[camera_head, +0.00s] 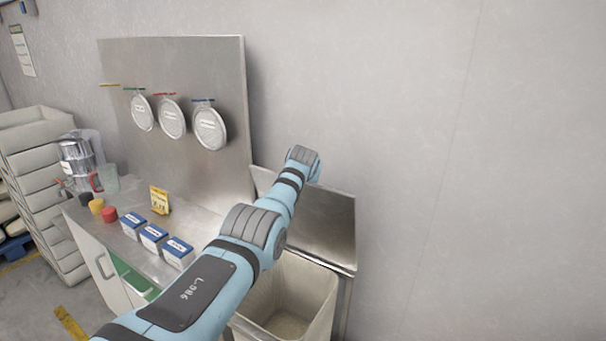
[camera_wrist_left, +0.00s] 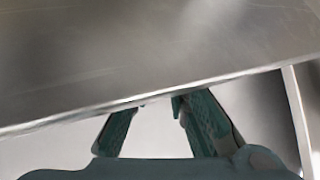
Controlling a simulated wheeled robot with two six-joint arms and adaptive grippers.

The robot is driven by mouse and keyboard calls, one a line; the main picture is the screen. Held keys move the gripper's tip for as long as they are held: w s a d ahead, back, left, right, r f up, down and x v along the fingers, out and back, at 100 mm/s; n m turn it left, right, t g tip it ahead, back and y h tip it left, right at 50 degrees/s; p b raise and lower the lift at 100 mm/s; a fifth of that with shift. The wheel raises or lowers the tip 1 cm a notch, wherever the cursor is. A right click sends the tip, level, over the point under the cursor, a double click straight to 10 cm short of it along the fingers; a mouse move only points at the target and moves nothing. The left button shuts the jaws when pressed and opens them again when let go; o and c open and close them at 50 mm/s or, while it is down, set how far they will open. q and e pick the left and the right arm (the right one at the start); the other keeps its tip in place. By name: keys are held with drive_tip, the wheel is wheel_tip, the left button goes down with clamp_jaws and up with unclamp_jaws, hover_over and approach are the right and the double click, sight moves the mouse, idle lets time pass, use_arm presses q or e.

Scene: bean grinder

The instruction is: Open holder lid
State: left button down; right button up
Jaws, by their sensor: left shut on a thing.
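The holder lid (camera_head: 325,225) is a plain steel panel, raised and tilted above the holder. The holder (camera_head: 290,295) is a light open-topped bin whose inside shows below the lid. My left arm reaches across the holder to the lid, and its gripper is hidden in the head view. In the left wrist view my left gripper (camera_wrist_left: 158,104) is shut on the edge of the lid (camera_wrist_left: 150,50). The fingertips are partly hidden by that edge. My right gripper is not in view.
A steel counter (camera_head: 205,235) left of the holder bears blue-and-white boxes (camera_head: 152,237), a yellow sign (camera_head: 159,200) and small coloured cups. Round lids (camera_head: 210,128) hang on a steel backboard (camera_head: 185,65). Stacked crates (camera_head: 35,165) stand far left. A bare wall is close behind.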

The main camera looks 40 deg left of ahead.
use_arm(q)
drive_tip(key=shift+d+f, duration=0.35)
drive_tip(key=shift+f, duration=0.25)
drive_tip(key=c, duration=1.7)
unclamp_jaws()
drive_tip(key=shift+d, duration=0.1)
drive_tip(key=o, duration=0.4)
drive_tip(key=shift+w+f, duration=0.1)
drive_tip(key=shift+w, duration=0.25)
drive_tip(key=shift+s+r, duration=0.1)
drive_tip(key=shift+r, duration=0.2)
drive_tip(key=v, duration=1.2)
drive_tip(key=shift+r, duration=0.1)
